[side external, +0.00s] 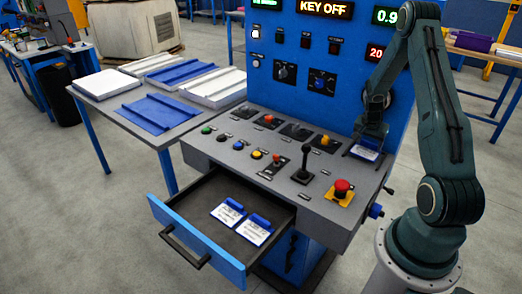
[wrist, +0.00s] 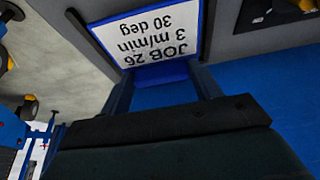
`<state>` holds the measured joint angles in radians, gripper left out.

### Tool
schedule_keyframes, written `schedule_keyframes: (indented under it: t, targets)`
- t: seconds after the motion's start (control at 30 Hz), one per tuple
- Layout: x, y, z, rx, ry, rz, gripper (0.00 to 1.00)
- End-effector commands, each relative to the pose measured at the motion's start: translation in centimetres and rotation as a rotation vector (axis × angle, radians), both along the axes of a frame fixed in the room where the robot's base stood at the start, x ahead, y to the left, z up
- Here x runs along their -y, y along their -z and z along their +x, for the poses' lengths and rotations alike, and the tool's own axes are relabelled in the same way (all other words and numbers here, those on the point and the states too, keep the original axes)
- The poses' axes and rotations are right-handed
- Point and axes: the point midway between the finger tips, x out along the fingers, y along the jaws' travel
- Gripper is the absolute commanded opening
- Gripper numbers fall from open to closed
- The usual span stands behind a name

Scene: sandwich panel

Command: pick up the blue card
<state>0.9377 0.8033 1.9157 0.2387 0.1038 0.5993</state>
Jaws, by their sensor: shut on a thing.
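The blue card (side external: 364,153) sits at the right end of the console top, directly below my gripper (side external: 370,137). In the wrist view the card (wrist: 150,42) has a white face with upside-down text "JOB 26, 3 m/min, 30 deg" and a blue edge. Its blue end lies between the fingers of my gripper (wrist: 165,92), which is shut on it. Dark rails border the card on both sides. I cannot tell whether the card is lifted off the console.
An open drawer (side external: 278,207) holds two white cards with blue tabs (side external: 228,212). The console (side external: 225,150) carries several buttons, a black joystick (side external: 305,160) and a red emergency stop (side external: 342,188). The blue upright panel (side external: 300,95) rises behind my gripper. A table with panels (side external: 165,112) stands left.

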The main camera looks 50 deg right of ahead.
Motion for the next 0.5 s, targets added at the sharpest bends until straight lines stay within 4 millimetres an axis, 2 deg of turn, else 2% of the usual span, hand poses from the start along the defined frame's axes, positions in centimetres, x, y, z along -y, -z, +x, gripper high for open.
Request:
schedule_keyframes:
  t: [0.5]
  targets:
    - [0.0, -7.0, 0.0, 0.002, -0.001, -0.003, 0.4]
